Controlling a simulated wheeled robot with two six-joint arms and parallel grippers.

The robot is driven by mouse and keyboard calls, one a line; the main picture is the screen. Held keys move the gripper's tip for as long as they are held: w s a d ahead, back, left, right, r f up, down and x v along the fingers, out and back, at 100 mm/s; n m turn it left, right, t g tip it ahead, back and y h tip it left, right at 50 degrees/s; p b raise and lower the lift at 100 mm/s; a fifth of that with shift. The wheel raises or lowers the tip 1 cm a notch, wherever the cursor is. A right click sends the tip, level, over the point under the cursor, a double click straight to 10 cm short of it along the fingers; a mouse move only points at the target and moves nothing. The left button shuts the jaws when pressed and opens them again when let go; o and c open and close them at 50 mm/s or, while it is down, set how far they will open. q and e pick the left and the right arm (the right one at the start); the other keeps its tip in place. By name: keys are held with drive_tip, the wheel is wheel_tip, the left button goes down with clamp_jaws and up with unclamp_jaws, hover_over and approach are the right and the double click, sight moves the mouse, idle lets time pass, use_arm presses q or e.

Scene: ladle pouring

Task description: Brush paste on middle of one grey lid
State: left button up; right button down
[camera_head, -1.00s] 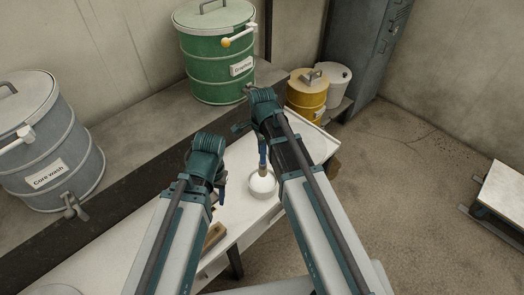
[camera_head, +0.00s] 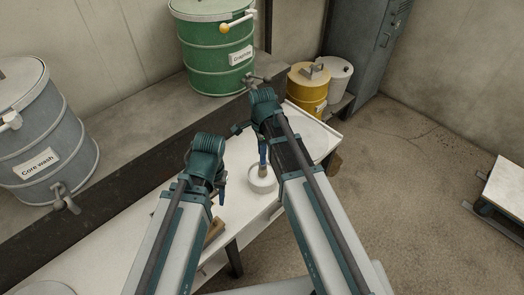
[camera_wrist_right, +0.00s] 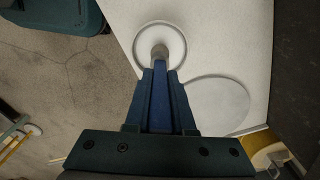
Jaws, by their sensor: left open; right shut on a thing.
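My right gripper (camera_head: 263,149) is shut on a brush (camera_head: 262,170), which points down over a white round pot (camera_head: 262,187) on the table. In the right wrist view the blue fingers (camera_wrist_right: 160,72) grip the brush (camera_wrist_right: 160,51), and its end appears within the pot's rim (camera_wrist_right: 181,46). I cannot tell whether the bristles touch the pot. A flat grey lid (camera_wrist_right: 217,104) lies beside the pot; it shows in the head view (camera_head: 318,140), partly behind my right arm. My left gripper (camera_head: 222,190) is open and empty, left of the pot, its fingers largely hidden by the arm.
A brown block (camera_head: 214,231) lies on the white table (camera_head: 240,215) near the front edge, partly hidden by my left arm. A grey core wash drum (camera_head: 45,125), a green graphite drum (camera_head: 215,60) and a yellow drum (camera_head: 307,90) stand behind.

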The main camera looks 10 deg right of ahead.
drive_tip(key=shift+f+b, duration=0.55)
idle(1.6)
drive_tip(key=shift+r, duration=0.1)
wheel_tip(320, 180, up, 7)
drive_tip(key=p, duration=0.7)
idle(0.6)
wheel_tip(320, 180, up, 3)
drive_tip(key=p, duration=0.3)
drive_tip(key=shift+f, duration=0.2)
